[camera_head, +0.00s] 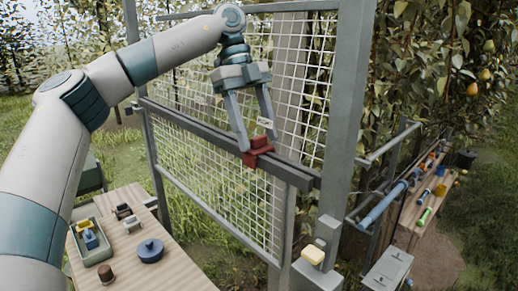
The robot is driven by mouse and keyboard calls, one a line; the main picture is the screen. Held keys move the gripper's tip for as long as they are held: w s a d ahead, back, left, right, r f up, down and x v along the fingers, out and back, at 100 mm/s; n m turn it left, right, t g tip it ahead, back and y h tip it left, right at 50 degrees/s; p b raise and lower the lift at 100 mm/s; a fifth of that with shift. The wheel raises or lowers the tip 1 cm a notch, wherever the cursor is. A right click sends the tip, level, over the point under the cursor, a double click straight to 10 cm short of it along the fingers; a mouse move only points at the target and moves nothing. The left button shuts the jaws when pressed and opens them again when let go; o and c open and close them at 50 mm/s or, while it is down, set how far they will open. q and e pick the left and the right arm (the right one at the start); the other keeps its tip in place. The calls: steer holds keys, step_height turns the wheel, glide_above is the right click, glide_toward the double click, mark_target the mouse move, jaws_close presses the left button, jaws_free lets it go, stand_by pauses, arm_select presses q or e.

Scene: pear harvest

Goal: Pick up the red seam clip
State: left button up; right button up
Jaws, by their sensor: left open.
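The red seam clip (257,152) sits on the dark horizontal rail (205,134) of the mesh panel, with a small pale tag (266,122) just above it. My left gripper (257,146) points down at the rail with its two fingers spread apart. The fingertips are close around the clip, one near its left side and one near its upper right. I cannot tell whether they touch it. My right gripper is not in view.
A wooden table (180,262) at lower left holds a green tray (96,253), a blue lidded pot (150,250) and a brown cup (105,273). A thick grey post (345,100) stands right of the mesh. A bench with coloured tubes (425,214) lies farther right.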

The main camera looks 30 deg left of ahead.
arm_select(q)
steer(key=c, duration=1.1)
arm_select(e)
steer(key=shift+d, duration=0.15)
arm_select(q)
steer(key=shift+r, duration=0.15)
steer(key=shift+c, duration=0.2)
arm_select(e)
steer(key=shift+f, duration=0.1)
